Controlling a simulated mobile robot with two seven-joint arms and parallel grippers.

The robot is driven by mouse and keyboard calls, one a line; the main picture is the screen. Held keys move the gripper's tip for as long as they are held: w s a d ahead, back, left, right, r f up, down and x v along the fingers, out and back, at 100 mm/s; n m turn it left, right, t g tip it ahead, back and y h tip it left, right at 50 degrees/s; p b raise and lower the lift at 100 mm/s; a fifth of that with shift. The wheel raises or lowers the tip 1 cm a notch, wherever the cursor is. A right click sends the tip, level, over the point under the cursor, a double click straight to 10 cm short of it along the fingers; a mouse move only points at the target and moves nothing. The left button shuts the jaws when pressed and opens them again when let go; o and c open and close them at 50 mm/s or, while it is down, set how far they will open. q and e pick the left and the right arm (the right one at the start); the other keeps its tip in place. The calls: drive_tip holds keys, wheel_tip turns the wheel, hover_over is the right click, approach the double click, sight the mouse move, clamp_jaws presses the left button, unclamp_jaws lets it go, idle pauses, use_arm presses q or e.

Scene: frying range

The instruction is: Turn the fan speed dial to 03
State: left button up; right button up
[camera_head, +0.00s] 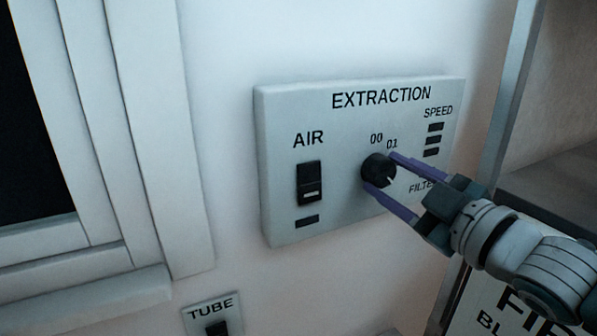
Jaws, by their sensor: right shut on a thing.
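The fan speed dial (376,172) is a round black knob with a pale pointer mark, on the grey EXTRACTION panel (285,115). The mark seems to sit toward the lower right of the knob. The labels 00 and 01 show above the dial; any further numbers are hidden behind my gripper. My right gripper (378,171) comes in from the right, its two purple fingers closed on the dial, one above and one below. My left gripper is not in view.
An AIR rocker switch (310,184) is left of the dial on the same panel. SPEED indicator bars (433,139), all dark, are at upper right. A TUBE switch (216,328) is below. A window frame (150,130) stands at left, a metal edge (515,90) at right.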

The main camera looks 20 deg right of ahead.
drive_tip(key=o, duration=1.4)
drive_tip(key=shift+c, duration=0.2)
drive_tip(key=shift+s, duration=0.1)
drive_tip(key=s+b, duration=0.3)
drive_tip(key=s, duration=0.6)
drive_tip(key=shift+s+d, duration=0.35)
